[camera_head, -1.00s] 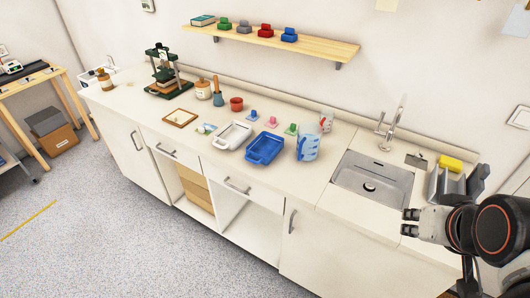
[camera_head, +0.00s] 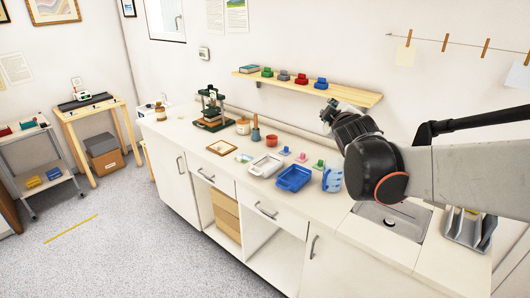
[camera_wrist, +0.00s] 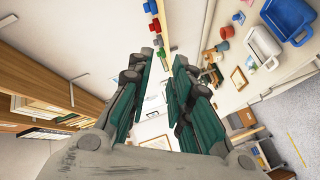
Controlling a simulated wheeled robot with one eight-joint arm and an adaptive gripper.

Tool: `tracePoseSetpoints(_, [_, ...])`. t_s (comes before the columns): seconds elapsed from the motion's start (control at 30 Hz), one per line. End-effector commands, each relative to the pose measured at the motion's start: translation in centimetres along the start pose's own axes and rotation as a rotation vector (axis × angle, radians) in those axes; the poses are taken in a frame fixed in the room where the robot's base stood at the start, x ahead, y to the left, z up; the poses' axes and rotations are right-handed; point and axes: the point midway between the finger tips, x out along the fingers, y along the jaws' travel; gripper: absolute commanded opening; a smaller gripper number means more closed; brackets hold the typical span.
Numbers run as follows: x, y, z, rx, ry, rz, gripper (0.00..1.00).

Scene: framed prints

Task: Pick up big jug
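The big jug (camera_head: 332,178), clear with blue markings, stands upright on the counter to the right of the blue tray. My arm covers part of it and the area behind it, so the smaller jug is hidden. My gripper (camera_head: 328,112) is raised above and behind the jug, near the shelf's right part, and touches nothing that I can see. In the wrist view my gripper (camera_wrist: 160,85) has its green-padded fingers apart with nothing between them. The jug does not show in the wrist view.
A blue tray (camera_head: 293,178) and a white tray (camera_head: 265,165) lie left of the jug. A wall shelf (camera_head: 300,86) with coloured blocks overhangs the counter's back. The sink (camera_head: 392,219) is right of the jug, with a grey rack (camera_head: 468,230) beyond.

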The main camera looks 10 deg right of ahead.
Motion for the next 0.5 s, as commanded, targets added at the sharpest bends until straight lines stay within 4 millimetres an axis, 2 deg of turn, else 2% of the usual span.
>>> tracePoseSetpoints(0.03, [2.1,1.0,0.9,-0.077,0.017,0.050,0.19])
tracePoseSetpoints(0.1, [4.2,2.2,1.8,-0.200,0.050,0.118,0.19])
tracePoseSetpoints(0.27, [8.4,3.7,4.2,-0.493,0.116,0.258,0.19])
tracePoseSetpoints(0.37, [10.5,3.6,6.1,-0.681,0.156,0.333,0.19])
tracePoseSetpoints(0.5, [12.8,2.0,9.3,-0.945,0.213,0.422,0.19])
